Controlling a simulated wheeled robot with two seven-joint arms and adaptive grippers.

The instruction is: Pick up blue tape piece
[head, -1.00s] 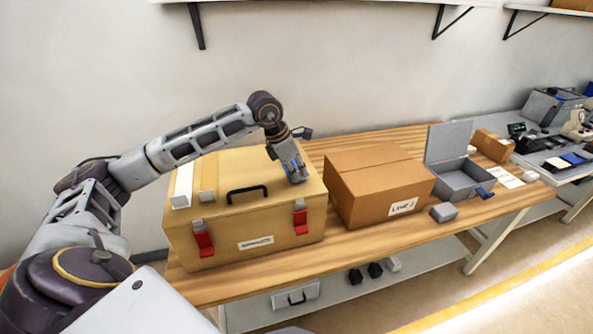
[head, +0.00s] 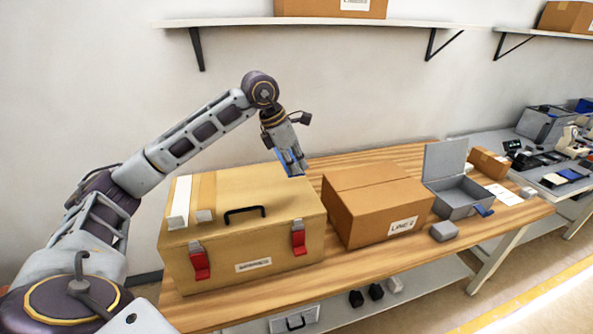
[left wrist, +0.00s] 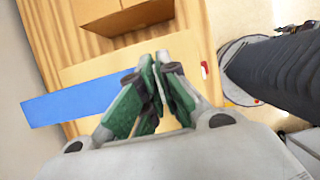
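The blue tape piece (head: 286,160) is a flat blue strip at my left gripper (head: 297,170), above the back right of the tan case (head: 262,232). In the left wrist view, the fingers of my left gripper (left wrist: 160,68) are close together, and the blue tape piece (left wrist: 75,101) sticks out to the left from them. The strip's end at the fingers is hidden. A white strip (head: 180,198) and a tan strip (head: 206,190) lie on the left of the case's lid. My right gripper is not in view.
The case has a black handle (head: 245,211) and red latches. A closed cardboard box (head: 372,215) stands right of it on the wooden table (head: 330,268). An open grey box (head: 466,204) and a small grey block (head: 443,231) are further right. A wall shelf (head: 230,21) hangs above.

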